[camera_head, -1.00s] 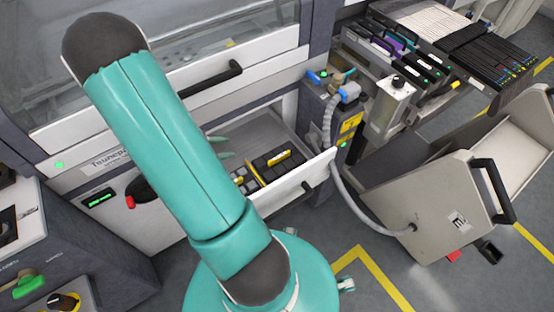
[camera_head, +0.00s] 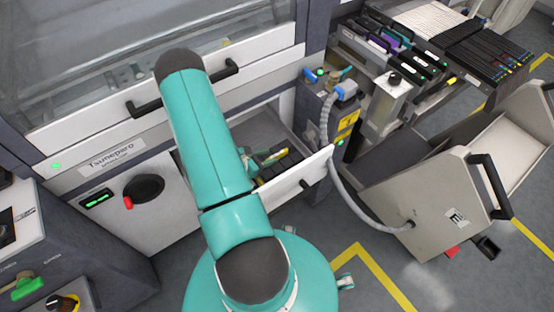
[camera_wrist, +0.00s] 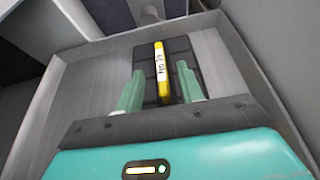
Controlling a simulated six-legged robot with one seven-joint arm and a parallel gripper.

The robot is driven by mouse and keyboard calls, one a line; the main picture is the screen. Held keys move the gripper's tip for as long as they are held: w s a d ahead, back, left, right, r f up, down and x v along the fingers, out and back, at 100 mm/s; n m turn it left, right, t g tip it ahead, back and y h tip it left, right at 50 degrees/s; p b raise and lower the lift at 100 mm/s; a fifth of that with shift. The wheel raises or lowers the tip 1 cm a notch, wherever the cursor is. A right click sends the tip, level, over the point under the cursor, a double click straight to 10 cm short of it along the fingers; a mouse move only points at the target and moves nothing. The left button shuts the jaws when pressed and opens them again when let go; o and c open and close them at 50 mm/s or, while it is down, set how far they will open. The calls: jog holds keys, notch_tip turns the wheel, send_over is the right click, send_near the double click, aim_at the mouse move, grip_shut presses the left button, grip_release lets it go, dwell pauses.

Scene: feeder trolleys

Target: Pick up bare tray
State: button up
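A dark compartmented tray (camera_wrist: 179,60) with a raised yellow handle bar (camera_wrist: 161,75) lies in an open grey drawer (camera_wrist: 218,62). The bar carries a white label too small to read. In the head view the tray (camera_head: 285,165) shows partly behind my arm. My gripper (camera_wrist: 160,67) is open above the tray, one teal finger on each side of the yellow bar, with gaps visible on both sides. Its near end hides the near part of the tray. The compartments that show look empty and dark.
A grey hose (camera_head: 345,195) and a tilted beige trolley (camera_head: 440,195) are to the right. Bare drawer floor lies on both sides of the tray.

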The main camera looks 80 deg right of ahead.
aim_at(278, 153)
jog(key=shift+x, duration=2.7)
jog(key=shift+r, duration=0.1)
jog(key=shift+c, duration=0.3)
grip_shut()
